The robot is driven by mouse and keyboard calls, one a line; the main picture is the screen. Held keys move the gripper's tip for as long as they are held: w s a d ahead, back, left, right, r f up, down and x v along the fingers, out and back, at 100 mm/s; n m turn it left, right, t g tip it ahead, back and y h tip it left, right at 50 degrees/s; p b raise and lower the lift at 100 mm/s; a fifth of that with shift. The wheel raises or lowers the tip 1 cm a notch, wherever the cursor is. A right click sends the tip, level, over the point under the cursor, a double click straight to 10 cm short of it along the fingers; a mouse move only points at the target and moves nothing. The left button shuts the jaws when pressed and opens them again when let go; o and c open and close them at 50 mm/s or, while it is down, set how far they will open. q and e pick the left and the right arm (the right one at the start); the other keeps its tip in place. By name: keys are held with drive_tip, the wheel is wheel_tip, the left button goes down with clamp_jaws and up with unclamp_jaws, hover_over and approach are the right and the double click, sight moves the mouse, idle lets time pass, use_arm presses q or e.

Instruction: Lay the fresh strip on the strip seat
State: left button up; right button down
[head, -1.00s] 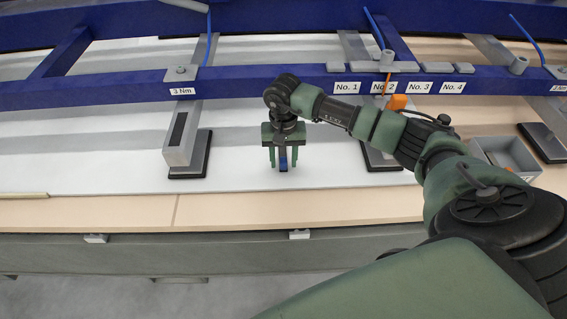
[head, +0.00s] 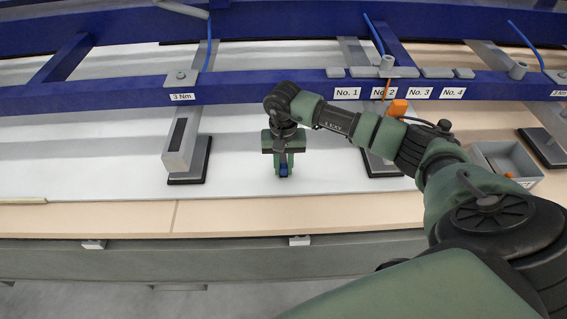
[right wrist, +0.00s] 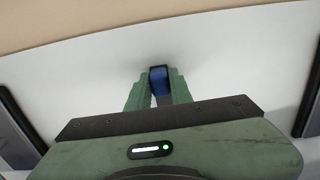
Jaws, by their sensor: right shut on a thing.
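My right gripper (head: 284,172) points down over the white panel, its green fingers shut on a small blue piece with a dark end (head: 283,170). In the right wrist view the piece (right wrist: 160,84) sits between the fingertips (right wrist: 159,88). I cannot tell whether it touches the panel. A grey block with a long black strip or slot (head: 178,134) on its face stands left of the gripper. Which thing is the fresh strip and which the strip seat is not clear from the pictures. My left gripper is out of view.
The white panel (head: 100,150) lies on a pale wooden top (head: 110,216). Blue rails (head: 260,86) with labels No. 1 to No. 4 cross above. A grey bin (head: 512,168) stands at right. A thin cream bar (head: 22,201) lies at the left edge. Panel between block and gripper is clear.

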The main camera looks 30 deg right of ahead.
drive_tip(key=shift+r, duration=0.2)
drive_tip(key=shift+r+p, duration=0.45)
drive_tip(key=shift+r, duration=0.3)
drive_tip(key=c, duration=2)
unclamp_jaws()
drive_tip(key=shift+c, duration=0.2)
clamp_jaws()
drive_tip(key=shift+r+p, duration=0.95)
drive_tip(key=shift+r, duration=1.05)
